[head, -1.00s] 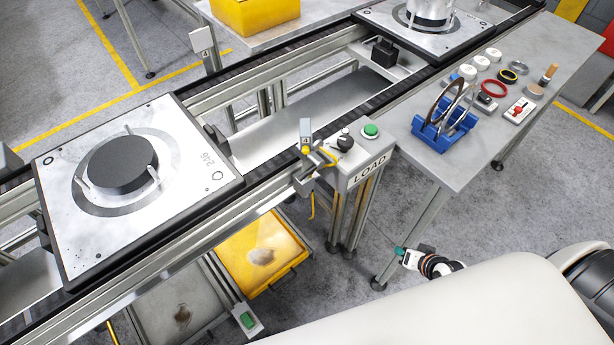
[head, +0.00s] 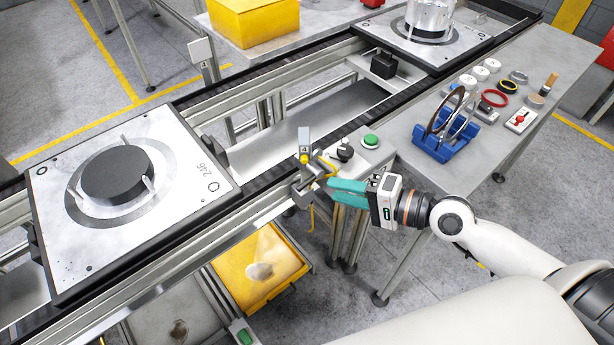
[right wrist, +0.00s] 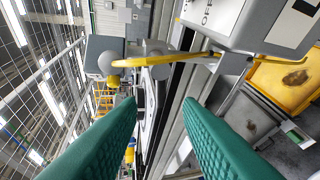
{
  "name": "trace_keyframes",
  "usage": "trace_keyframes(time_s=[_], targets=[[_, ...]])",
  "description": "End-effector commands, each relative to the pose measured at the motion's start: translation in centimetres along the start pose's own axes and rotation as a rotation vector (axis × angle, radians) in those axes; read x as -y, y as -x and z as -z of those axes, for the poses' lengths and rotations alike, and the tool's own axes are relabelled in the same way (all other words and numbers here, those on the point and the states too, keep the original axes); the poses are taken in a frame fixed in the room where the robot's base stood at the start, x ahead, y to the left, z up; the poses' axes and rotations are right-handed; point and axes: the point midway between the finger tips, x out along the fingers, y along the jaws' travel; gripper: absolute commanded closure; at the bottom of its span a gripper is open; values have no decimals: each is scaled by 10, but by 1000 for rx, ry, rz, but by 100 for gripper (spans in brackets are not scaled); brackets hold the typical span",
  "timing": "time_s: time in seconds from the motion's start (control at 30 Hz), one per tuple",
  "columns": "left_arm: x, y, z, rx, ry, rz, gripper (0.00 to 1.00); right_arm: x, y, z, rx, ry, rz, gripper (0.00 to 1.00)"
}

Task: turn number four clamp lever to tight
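The clamp unit (head: 304,160) on the conveyor rail's near side carries a small 4 tag, an upright grey plate and yellow parts. Its lever cannot be told surely from the yellow cable; its tight or loose setting is unreadable. My right gripper (head: 331,192) has teal fingers spread apart with nothing between them, just right of and slightly below the clamp. In the right wrist view, the gripper (right wrist: 160,105) is open, and a yellow bar or cable (right wrist: 160,60) crosses beyond the fingertips beside grey rounded parts. My left gripper is out of view.
A control box with a black knob (head: 345,150) and green button (head: 370,141) stands close to the right gripper. A pallet (head: 60,190) sits on the conveyor at left. A table (head: 560,65) at right holds a blue rack (head: 445,140) and small parts.

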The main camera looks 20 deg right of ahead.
Motion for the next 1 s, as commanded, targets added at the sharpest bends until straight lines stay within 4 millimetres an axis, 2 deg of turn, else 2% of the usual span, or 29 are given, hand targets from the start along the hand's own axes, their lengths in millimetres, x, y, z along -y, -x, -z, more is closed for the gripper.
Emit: trace_keyframes(time_s=[0.03, 0.2, 0.4, 0.6, 0.83, 0.87, 1.0], targets=[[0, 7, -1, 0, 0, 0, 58, -5, -9, -2, 5, -4, -8, 68], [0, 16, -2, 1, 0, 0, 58, -4, -43, -2, 4, -3, -6, 68], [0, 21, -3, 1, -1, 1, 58, -2, -71, -1, 3, -2, -2, 68], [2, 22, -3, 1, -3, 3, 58, 0, -82, 0, 1, 0, 0, 68], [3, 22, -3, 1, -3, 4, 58, 1, -82, 0, 1, 0, 1, 68], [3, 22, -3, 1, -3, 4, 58, 1, -82, 0, 1, 0, 1, 69], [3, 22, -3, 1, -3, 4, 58, 1, -82, 0, 1, 0, 1, 92]])
